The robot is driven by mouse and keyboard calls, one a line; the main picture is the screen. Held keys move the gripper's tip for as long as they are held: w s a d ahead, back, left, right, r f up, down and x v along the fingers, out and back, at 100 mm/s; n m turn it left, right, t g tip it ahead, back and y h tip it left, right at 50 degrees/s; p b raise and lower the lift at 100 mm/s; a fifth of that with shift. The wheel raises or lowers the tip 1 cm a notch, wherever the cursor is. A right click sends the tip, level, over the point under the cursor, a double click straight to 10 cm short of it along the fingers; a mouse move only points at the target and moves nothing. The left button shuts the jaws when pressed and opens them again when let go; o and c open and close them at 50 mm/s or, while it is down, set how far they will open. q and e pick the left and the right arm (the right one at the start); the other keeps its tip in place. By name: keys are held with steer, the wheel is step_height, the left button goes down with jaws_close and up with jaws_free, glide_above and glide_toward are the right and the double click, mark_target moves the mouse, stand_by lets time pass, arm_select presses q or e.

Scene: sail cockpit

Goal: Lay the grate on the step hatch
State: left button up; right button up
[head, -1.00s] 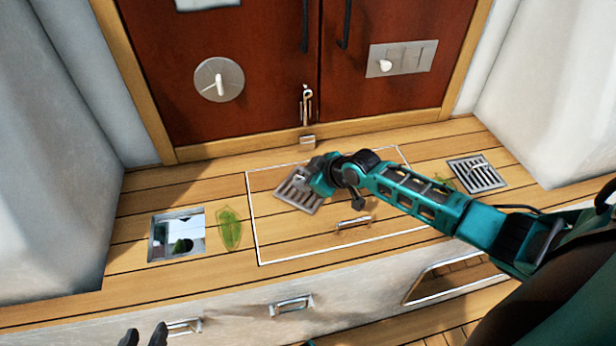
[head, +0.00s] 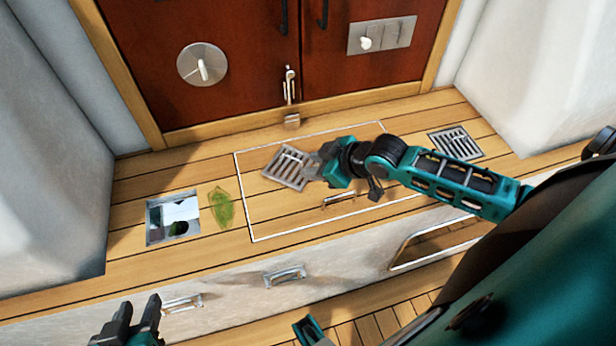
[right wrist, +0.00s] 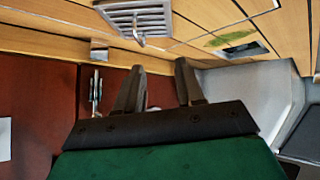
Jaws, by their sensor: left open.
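The grey slotted grate (head: 284,164) lies on the white-outlined step hatch (head: 262,215), near its back left part. My right gripper (head: 314,166) is at the grate's right side. In the right wrist view the grate (right wrist: 138,14) with its small handle lies beyond the spread fingers (right wrist: 160,68), which look empty and apart from it. The hatch has a small metal pull handle (head: 338,199). My left gripper (head: 139,304) is open and empty at the lower left, in front of the step.
A square opening (head: 173,217) is in the deck at left, with a green leaf (head: 221,207) beside it. Another slotted grate (head: 456,143) sits at right. Red doors (head: 235,95) with a latch stand behind. White walls bound both sides.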

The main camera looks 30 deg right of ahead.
arm_select(q)
steer(key=shift+d, duration=0.1)
arm_select(e)
steer(key=s+a+m+t, duration=0.1)
steer(key=s+a+m, duration=0.3)
steer(key=s+a, duration=0.6)
steer(key=shift+s+a+f+t+h, duration=0.15)
steer(key=shift+s+a+t+h, duration=0.2)
steer(key=shift+a, duration=0.5)
arm_select(q)
steer(key=shift+y, duration=0.5)
steer(key=a+r+p, duration=0.1)
steer(key=p, duration=0.2)
steer(key=s+a+r+p, duration=0.1)
steer(key=r+p, duration=0.1)
steer(key=p, duration=0.1)
steer(key=a+r+p, duration=0.1)
steer(key=p, duration=0.2)
steer(key=shift+s+r, duration=0.25)
steer(key=shift+s, duration=0.1)
arm_select(e)
steer(key=shift+h, duration=0.45)
steer(key=d+r, duration=0.1)
steer(key=s+d+r, duration=0.1)
steer(key=r, duration=0.1)
steer(key=d+r, duration=0.1)
steer(key=shift+s+r, duration=0.25)
steer(key=shift+r, duration=0.1)
